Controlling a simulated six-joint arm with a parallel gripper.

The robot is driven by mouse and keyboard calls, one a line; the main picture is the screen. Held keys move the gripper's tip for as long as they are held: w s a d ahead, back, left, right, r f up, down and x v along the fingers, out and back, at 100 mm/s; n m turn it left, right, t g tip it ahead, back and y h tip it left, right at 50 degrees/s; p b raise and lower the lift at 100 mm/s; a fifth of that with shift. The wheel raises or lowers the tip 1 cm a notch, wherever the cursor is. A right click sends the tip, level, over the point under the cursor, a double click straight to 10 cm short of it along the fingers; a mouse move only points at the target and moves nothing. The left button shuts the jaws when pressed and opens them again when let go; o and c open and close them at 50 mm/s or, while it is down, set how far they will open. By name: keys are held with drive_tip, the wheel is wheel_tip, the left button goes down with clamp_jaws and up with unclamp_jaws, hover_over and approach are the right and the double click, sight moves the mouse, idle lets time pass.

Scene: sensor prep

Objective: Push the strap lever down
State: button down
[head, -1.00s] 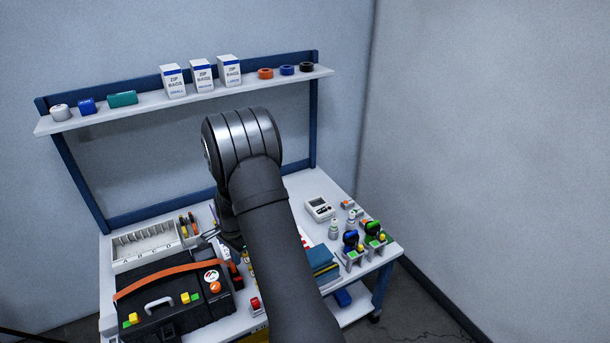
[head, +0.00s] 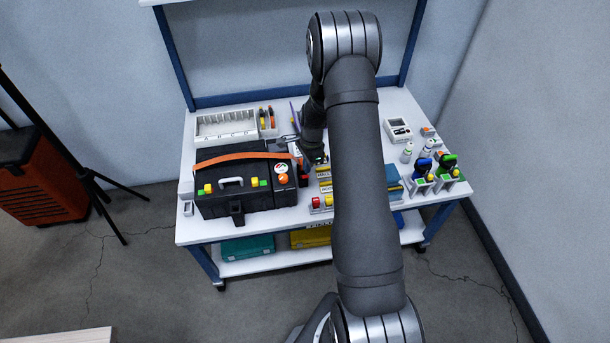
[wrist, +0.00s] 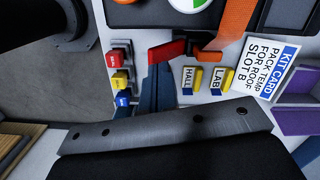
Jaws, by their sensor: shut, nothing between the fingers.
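The black case (head: 245,190) stands on the bench with an orange strap (head: 235,157) across its top. In the wrist view the strap (wrist: 237,18) comes down to an orange piece (wrist: 208,56) beside a red lever (wrist: 166,51). The lever sticks out to the left of that piece. My gripper (wrist: 155,72) is shut and empty, its dark fingertips close to the lever's near side. I cannot tell whether they touch it. In the head view my gripper is mostly hidden by my own arm, at the case's right end.
Red, yellow and blue blocks (wrist: 121,78) and yellow HALL and LAB tags (wrist: 206,79) lie near the fingers. A kit card (wrist: 268,68) and purple pieces (wrist: 295,120) are at the right. A white lettered tray (head: 226,125) stands behind the case.

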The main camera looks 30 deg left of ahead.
sight(307, 176)
drive_tip(key=shift+f, duration=0.7)
drive_tip(key=shift+s+f, duration=0.1)
drive_tip(key=shift+f, duration=2.05)
drive_tip(key=w, duration=0.1)
drive_tip(key=w+d+r, duration=0.1)
drive_tip(key=shift+w+d+r, duration=0.1)
drive_tip(key=shift+w+d, duration=0.15)
drive_tip(key=shift+w, duration=0.1)
wheel_tip(307, 176, up, 17)
drive_tip(key=w, duration=0.1)
drive_tip(key=shift+w+d+r, duration=0.2)
drive_tip(key=shift+w+d, duration=0.05)
drive_tip(key=shift+d, duration=0.2)
drive_tip(key=shift+f, duration=0.1)
